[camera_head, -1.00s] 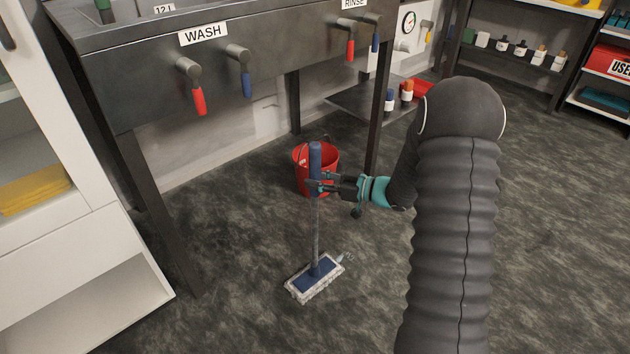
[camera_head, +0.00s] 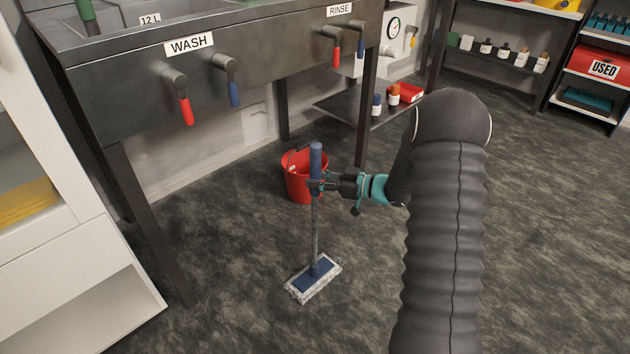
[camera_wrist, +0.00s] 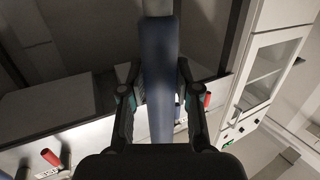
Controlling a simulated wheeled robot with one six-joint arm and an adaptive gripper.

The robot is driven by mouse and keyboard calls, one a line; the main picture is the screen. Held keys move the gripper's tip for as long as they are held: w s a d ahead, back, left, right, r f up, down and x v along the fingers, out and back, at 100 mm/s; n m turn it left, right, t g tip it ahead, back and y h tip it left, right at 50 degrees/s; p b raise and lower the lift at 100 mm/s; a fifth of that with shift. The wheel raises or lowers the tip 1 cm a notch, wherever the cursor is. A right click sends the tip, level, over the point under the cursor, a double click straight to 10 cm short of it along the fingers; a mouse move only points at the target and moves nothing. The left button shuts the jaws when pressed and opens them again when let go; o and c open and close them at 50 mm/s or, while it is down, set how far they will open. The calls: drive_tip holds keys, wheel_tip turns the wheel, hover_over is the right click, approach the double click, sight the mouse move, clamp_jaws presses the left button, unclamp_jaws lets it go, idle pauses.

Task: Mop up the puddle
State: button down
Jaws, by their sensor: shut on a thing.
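The mop stands upright with its blue grip (camera_head: 316,160) held in my gripper (camera_head: 318,186), whose fingers are shut around the handle. In the wrist view, the blue handle (camera_wrist: 158,80) runs between the two fingers (camera_wrist: 160,100). The mop's flat head (camera_head: 314,278), blue on top with a pale fringe, rests on the dark floor. I cannot make out a puddle on the mottled floor; part of the floor is hidden under the mop head.
A red bucket (camera_head: 300,178) stands just behind the mop. The steel sink bench (camera_head: 120,95) with its legs is behind and left. A white cabinet (camera_head: 75,255) is at the left. A low shelf (camera_head: 350,108) holds bottles. The floor in front of the mop is clear.

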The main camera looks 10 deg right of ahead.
drive_tip(key=shift+w+d+f, duration=0.1)
drive_tip(key=shift+w+d, duration=0.35)
drive_tip(key=shift+d, duration=0.25)
drive_tip(key=shift+w+d+f, duration=0.1)
drive_tip(key=shift+w+d, duration=0.35)
drive_tip(key=shift+d, duration=0.2)
drive_tip(key=shift+w+d+p, duration=0.3)
drive_tip(key=shift+w+d, duration=0.25)
drive_tip(key=shift+d, duration=0.2)
drive_tip(key=shift+w+d+p, duration=0.25)
drive_tip(key=shift+w+d, duration=0.25)
drive_tip(key=shift+d, duration=0.25)
drive_tip(key=w+d, duration=0.2)
drive_tip(key=d, duration=0.1)
drive_tip(key=shift+w+r+p, duration=0.15)
drive_tip(key=shift+p, duration=0.15)
drive_tip(key=shift+d, duration=0.15)
